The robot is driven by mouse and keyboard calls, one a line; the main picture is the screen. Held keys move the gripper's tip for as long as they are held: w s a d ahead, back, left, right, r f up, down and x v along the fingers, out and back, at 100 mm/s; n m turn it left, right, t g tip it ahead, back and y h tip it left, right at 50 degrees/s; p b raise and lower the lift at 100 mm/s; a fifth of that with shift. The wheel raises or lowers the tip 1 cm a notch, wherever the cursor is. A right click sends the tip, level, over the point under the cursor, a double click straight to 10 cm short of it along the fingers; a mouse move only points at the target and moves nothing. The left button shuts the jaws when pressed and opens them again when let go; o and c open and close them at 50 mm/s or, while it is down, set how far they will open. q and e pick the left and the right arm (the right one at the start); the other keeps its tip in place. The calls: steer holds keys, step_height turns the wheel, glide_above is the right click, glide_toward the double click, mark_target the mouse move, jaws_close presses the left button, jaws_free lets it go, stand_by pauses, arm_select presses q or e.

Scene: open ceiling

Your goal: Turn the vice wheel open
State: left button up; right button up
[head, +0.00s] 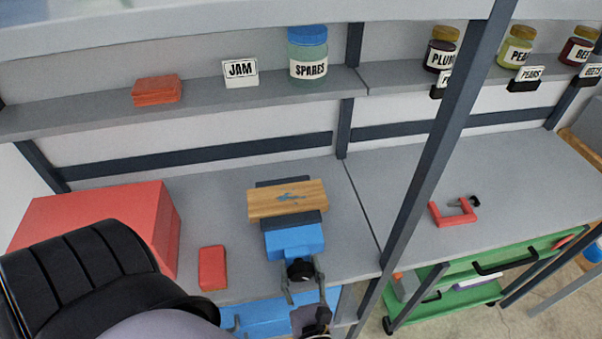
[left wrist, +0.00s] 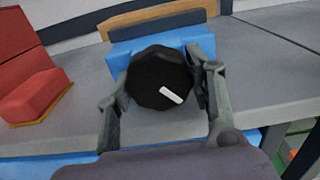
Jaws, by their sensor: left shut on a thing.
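My right gripper is not in view.
A red brick (head: 212,268) and a large red box (head: 105,222) lie left of the vice. A red clamp (head: 454,211) lies on the right bench. A dark post (head: 435,160) stands between. Jars (head: 307,52) line the shelf above.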

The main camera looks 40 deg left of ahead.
arm_select(q)
steer(key=n+b, duration=0.1)
steer(key=n, duration=0.2)
steer(key=shift+f, duration=0.1)
steer(key=shift+n+b, duration=0.3)
steer(key=shift+n, duration=1)
